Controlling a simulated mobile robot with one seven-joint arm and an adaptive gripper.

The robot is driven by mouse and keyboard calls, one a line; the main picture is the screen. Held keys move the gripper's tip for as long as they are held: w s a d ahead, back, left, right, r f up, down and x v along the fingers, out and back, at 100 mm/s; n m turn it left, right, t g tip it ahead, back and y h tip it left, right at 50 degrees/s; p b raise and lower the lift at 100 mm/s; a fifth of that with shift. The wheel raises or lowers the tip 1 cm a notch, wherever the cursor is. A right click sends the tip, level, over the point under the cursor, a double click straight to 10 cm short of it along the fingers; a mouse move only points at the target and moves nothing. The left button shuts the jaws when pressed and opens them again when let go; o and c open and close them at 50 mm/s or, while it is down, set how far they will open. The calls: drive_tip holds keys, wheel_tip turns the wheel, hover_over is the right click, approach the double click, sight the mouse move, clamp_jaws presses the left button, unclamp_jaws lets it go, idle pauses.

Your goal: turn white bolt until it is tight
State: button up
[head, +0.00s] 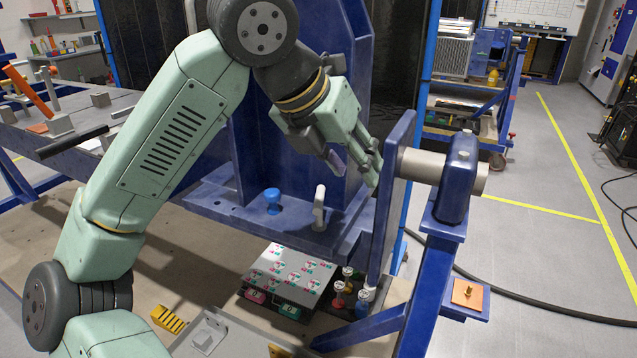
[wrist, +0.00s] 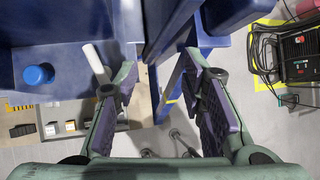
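The white bolt (head: 319,208) stands upright on the blue jig's ledge (head: 240,212), with a bent or widened top. In the wrist view the white bolt (wrist: 94,60) is left of the left finger, outside the gap, its lower end close to that finger. A blue bolt (head: 272,201) with a round head stands to its left; it also shows in the wrist view (wrist: 38,75). My gripper (head: 357,172) is above and to the right of the white bolt, near the jig's right side plate. In the wrist view my gripper (wrist: 160,62) is open, with nothing between its fingers.
The blue side plate (head: 393,190) and its pivot post (head: 457,180) stand close to the right of my gripper. A tall blue upright rises behind the bolts. Below the ledge sit a patterned case (head: 290,275) and several small bottles (head: 345,290).

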sight(317, 198)
drive_tip(key=w+a+f+n+y, duration=0.1)
drive_tip(key=w+a+n+y, duration=0.1)
drive_tip(key=a+y, duration=0.3)
drive_tip(key=shift+h, duration=0.3)
drive_tip(key=x, duration=0.3)
drive_tip(key=p+x, duration=0.1)
drive_tip(key=x, duration=0.3)
drive_tip(key=p+x, duration=0.1)
drive_tip(key=x, duration=0.2)
drive_tip(key=shift+a+f, duration=0.3)
drive_tip(key=shift+f, duration=0.15)
drive_tip(key=shift+c, duration=0.3)
clamp_jaws()
